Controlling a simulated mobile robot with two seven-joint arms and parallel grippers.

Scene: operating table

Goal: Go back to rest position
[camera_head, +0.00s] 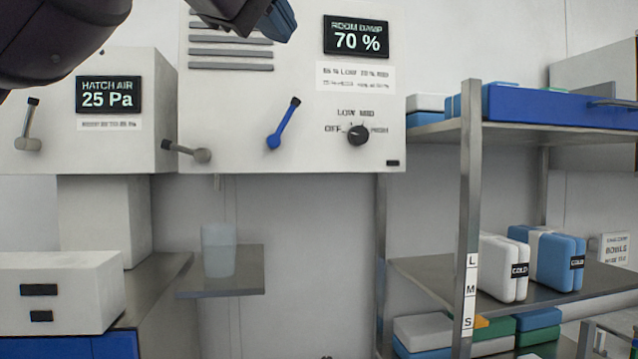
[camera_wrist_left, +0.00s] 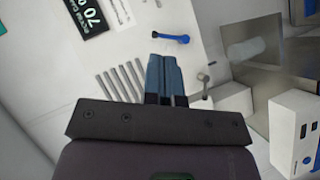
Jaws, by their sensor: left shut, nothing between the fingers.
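My left gripper (camera_head: 277,20) hangs at the top of the head view, in front of the upper part of the white wall unit (camera_head: 225,110). In the left wrist view its two blue-grey fingers (camera_wrist_left: 165,75) are closed together with nothing between them. They point at the unit near the vent slats (camera_wrist_left: 122,83) and the blue lever (camera_wrist_left: 170,37). I cannot tell how far they are from the panel. My right gripper shows in neither view.
The wall unit has a blue lever (camera_head: 283,124), a grey lever (camera_head: 187,151) and a black knob (camera_head: 358,134). A translucent cup (camera_head: 218,250) stands on a small shelf (camera_head: 250,283). A metal rack (camera_head: 468,200) with packs is at right, a white box (camera_head: 60,290) at lower left.

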